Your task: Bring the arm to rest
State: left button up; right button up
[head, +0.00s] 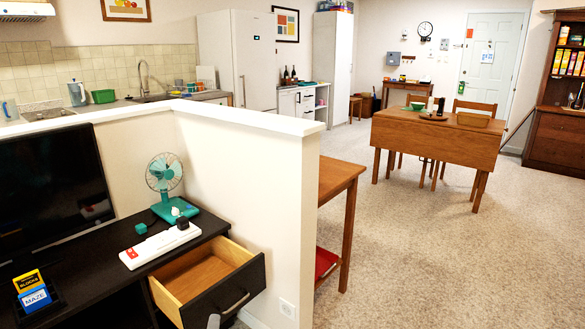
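Neither of my grippers can be made out in the head view. A small grey rounded shape (213,321) shows at the bottom edge, beside the drawer's handle (235,303). I cannot tell whether it is part of one of my arms. The drawer (258,277) of the dark cabinet is pulled open, and the part of its inside that shows is bare wood.
The dark cabinet top (100,285) holds a teal fan (164,173), a white power strip (160,245), game boxes (35,297) and a black screen (55,190). A white half wall (245,170) stands behind. Carpet (430,250) at right is clear before a wooden table (430,137).

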pick_arm(q)
jog(key=s+d+m+g+h+p, duration=0.3)
jog(key=s+m+g+p, duration=0.4)
jog(key=s, duration=1.1)
jog(key=s+d+r+m+g+h+p, duration=0.1)
jog(key=s+d+m+g+p, duration=0.4)
jog(key=s, duration=1.2)
jog(key=m+g+h+p, duration=0.1)
jog(key=m+g+p, duration=0.2)
jog(key=g, duration=0.1)
jog(key=shift+s+r+g+h, duration=0.3)
jog(key=shift+s+h, duration=0.1)
pick_arm(e)
jog(key=s+r+g, duration=0.1)
jog(key=s+r, duration=0.1)
jog(key=r, duration=0.7)
jog(key=s+a+r+g, duration=0.1)
jog(key=s+r, duration=0.2)
jog(key=r, duration=0.6)
jog(key=shift+a+r+y, duration=0.2)
jog(key=shift+r+y, duration=0.05)
jog(key=shift+y, duration=0.05)
pick_arm(q)
jog(key=shift+w+d, duration=0.1)
